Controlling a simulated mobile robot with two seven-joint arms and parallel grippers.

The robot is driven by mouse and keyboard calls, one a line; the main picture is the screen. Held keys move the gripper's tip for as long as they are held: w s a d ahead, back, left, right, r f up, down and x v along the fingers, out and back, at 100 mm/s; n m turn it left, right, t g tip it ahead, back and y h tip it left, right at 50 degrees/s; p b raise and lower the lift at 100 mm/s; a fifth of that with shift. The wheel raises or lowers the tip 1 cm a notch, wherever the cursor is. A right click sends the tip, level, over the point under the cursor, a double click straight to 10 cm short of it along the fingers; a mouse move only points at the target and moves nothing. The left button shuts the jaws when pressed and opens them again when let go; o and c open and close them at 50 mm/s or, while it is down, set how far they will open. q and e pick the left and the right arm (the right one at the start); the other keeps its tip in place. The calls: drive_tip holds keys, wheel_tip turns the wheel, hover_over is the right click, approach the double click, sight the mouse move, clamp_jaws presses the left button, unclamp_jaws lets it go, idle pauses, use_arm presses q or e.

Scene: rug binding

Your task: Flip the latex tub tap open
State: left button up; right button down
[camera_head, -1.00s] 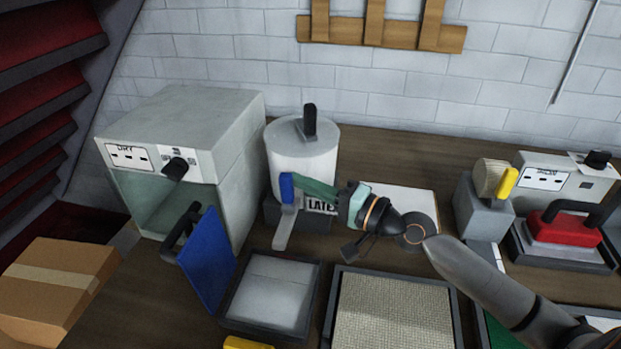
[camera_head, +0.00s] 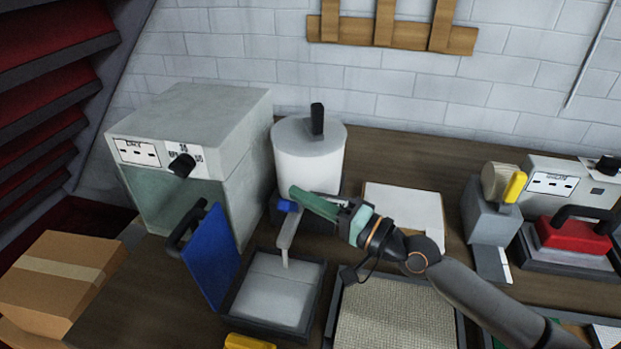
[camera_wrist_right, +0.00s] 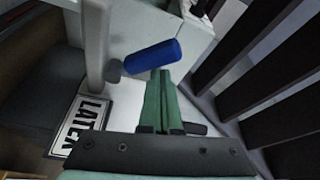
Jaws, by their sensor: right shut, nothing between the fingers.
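The latex tub (camera_head: 309,158) is a white cylinder with a black knob on its lid, standing on a dark base. Its tap has a blue lever (camera_head: 286,206), which lies sideways above a pale grey spout (camera_head: 287,236). The spout's narrow lower end reaches over the grey tray; I cannot tell if liquid runs from it. My right gripper (camera_head: 297,196) has its green fingers shut and empty, right by the lever. In the right wrist view the fingertips (camera_wrist_right: 160,78) are just below the blue lever (camera_wrist_right: 152,57), seemingly at or touching it. My left gripper is not in view.
The tray (camera_head: 273,292) sits in front of the tub. A dryer box (camera_head: 195,120) with an open blue door (camera_head: 212,258) stands left. A woven mat in a frame (camera_head: 398,315) lies below my right arm. A red-topped press (camera_head: 573,235) stands right.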

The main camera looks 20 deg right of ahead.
drive_tip(key=shift+s+a+f, duration=0.2)
drive_tip(key=shift+f, duration=0.15)
idle(0.5)
